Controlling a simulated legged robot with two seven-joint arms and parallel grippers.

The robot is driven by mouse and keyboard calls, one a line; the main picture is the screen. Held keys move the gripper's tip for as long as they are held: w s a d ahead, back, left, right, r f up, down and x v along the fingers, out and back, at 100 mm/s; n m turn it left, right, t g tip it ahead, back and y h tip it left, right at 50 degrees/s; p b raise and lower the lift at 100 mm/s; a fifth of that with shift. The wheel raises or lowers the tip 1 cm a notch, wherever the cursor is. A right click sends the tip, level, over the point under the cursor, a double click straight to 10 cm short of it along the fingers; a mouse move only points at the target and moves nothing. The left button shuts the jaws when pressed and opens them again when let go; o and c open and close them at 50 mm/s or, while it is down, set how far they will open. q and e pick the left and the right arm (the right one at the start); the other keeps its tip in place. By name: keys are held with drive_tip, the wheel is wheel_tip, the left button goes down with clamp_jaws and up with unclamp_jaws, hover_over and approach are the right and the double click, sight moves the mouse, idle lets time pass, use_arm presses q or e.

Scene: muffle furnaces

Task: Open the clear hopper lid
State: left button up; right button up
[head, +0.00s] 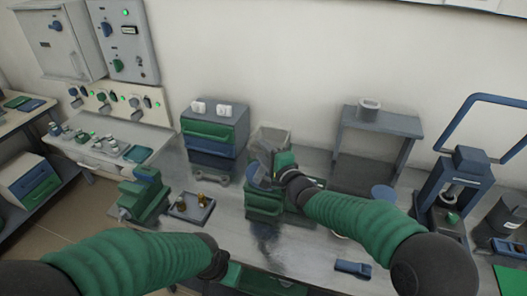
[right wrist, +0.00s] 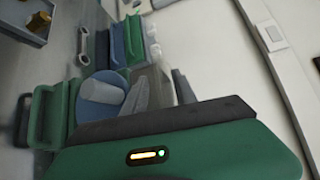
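The clear hopper lid (head: 271,137) is a see-through grey panel above the green machine (head: 262,205) in the middle of the bench. It appears to stand up at the back of the machine. A round blue part with a pale cylinder (right wrist: 100,90) lies beside the fingers. My left arm ends low at the front; its fingers are hidden.
A blue and green drawer unit (head: 213,125) stands behind left. A small tray (head: 190,208) with brass pieces and a green device (head: 144,195) are at left. A grey stand (head: 381,121) and blue press (head: 457,190) are at right.

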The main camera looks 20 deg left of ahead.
drive_tip(key=shift+w+a+f, duration=0.15)
drive_tip(key=shift+w+a, duration=0.1)
drive_tip(key=shift+w, duration=0.05)
drive_tip(key=shift+s, duration=0.1)
drive_tip(key=c, duration=0.7)
drive_tip(key=shift+d+f, duration=0.1)
clamp_jaws()
